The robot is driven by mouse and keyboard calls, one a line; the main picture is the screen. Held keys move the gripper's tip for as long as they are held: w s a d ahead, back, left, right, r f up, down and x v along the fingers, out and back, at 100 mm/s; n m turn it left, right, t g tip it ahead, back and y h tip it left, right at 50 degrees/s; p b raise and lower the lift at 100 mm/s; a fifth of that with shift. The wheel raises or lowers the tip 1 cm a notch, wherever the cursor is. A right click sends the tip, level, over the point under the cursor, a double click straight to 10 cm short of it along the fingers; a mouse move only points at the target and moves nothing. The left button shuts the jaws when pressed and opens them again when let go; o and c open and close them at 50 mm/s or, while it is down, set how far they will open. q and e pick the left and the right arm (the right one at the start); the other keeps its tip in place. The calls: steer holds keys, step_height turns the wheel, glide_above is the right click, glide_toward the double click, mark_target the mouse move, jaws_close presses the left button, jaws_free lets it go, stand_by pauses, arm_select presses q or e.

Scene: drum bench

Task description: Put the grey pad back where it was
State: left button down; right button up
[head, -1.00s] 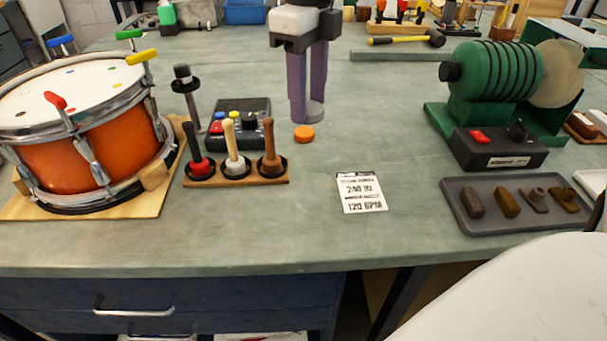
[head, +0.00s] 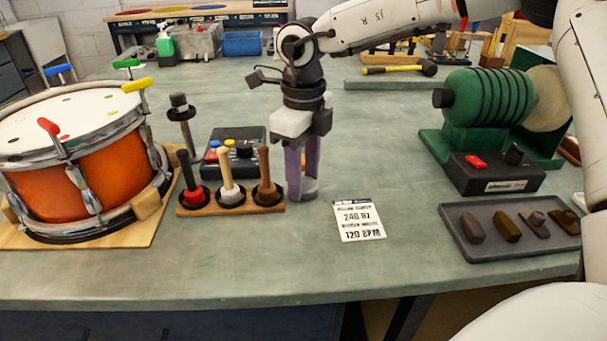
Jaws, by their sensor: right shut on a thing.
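My right gripper (head: 302,178) points down over the middle of the bench, with its purple fingers shut on the grey pad (head: 303,190). The pad is a small, round grey piece at the fingertips, partly covered by them. It is just right of the wooden mallet rack (head: 230,208) and left of the white card (head: 358,220). I cannot tell whether the pad touches the bench top or hangs just above it. My left gripper is not in view.
The orange drum (head: 85,165) stands at the left, with a dark button box (head: 236,148) behind the rack. At the right are a green machine (head: 490,105), its black switch box (head: 497,173) and a grey tray (head: 478,250) of small brown pieces. The bench front is clear.

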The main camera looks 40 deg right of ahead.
steer(key=shift+f+b, duration=0.25)
steer(key=shift+b, duration=0.05)
steer(key=o, duration=1)
steer(key=shift+r, duration=0.15)
steer(key=shift+c, duration=0.2)
step_height(320, 180, up, 12)
steer(key=p, duration=0.1)
steer(key=shift+r+p, duration=0.15)
steer(key=shift+p, duration=0.2)
